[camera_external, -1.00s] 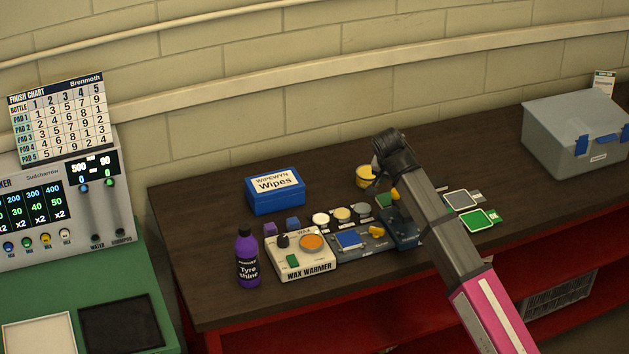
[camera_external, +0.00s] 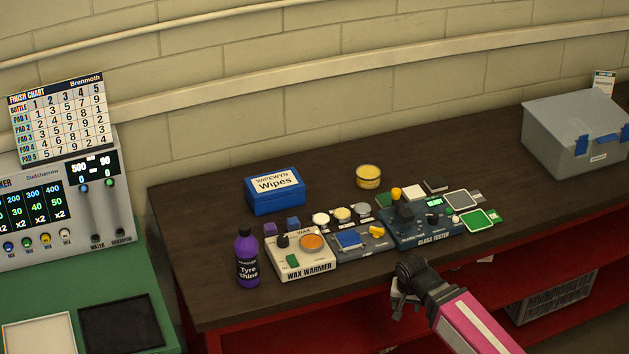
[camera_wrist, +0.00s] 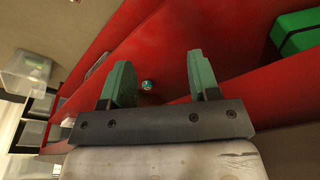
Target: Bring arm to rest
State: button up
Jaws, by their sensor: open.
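My gripper (camera_external: 403,305) is in front of the bench's front edge, below the level of the dark wooden top (camera_external: 330,300), in the external view. In the wrist view my gripper (camera_wrist: 160,85) shows two green fingers set wide apart, with nothing between them. Behind the fingers is a red surface with a small round teal and white item (camera_wrist: 147,85) on it. The gloss tester (camera_external: 425,228) stands on the bench beyond my gripper, and the two are apart.
On the bench stand a wax warmer (camera_external: 303,258), a purple tyre shine bottle (camera_external: 248,260), a blue wipes box (camera_external: 275,192), a yellow tin (camera_external: 368,177) and a grey case (camera_external: 570,140). A crate (camera_external: 555,297) sits on the red shelf below.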

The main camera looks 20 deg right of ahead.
jog(key=s+d+f+n+g, duration=0.1)
jog(key=d+f+n, duration=0.2)
jog(key=f, duration=0.9)
jog(key=s+d+f+n, duration=0.1)
jog(key=d+f+n, duration=0.2)
jog(key=d+f, duration=0.4)
notch_tip(320, 180, down, 5)
jog(key=shift+s+d+r+g+y, duration=0.1)
jog(key=shift+s+d+g+y, duration=0.1)
jog(key=shift+s+g+y, duration=0.2)
